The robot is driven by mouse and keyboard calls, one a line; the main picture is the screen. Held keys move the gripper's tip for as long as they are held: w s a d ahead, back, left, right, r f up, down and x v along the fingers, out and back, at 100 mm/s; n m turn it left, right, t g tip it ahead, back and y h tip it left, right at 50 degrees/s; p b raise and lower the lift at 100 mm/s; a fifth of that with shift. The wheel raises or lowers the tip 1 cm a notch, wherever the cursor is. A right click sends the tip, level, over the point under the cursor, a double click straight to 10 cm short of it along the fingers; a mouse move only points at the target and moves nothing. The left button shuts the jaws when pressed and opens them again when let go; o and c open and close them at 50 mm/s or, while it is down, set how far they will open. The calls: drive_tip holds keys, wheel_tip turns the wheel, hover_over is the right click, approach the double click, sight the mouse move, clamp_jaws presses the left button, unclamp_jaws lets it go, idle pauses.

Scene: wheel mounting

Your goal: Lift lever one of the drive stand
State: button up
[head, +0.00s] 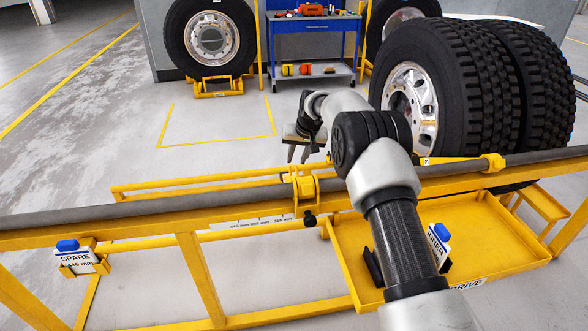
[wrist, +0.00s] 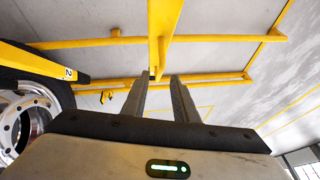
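My gripper (head: 298,158) is in the head view, just beyond the grey rail of the yellow drive stand (head: 205,280), with its fingers pointing down. In the wrist view my gripper (wrist: 158,80) has its two fingers apart with nothing clamped between them. A yellow bar (wrist: 165,30) comes from the top of that view and ends in line with the gap; I cannot tell whether it is lever one or whether it touches. A yellow lever marked 2 (wrist: 68,73) lies at left, beside a wheel; it also shows in the head view (head: 455,160). I see no mark for lever one.
Dual tyres (head: 455,90) stand at the right behind the rail. A yellow tray (head: 340,262) hangs below, under my arm. A SPARE holder (head: 78,262) is at left. A wheel (head: 210,40) and a blue cart (head: 310,25) stand behind. Floor between is free.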

sight(294, 166)
drive_tip(key=b+x, duration=0.1)
drive_tip(key=x, duration=0.5)
clamp_jaws()
idle(1.4)
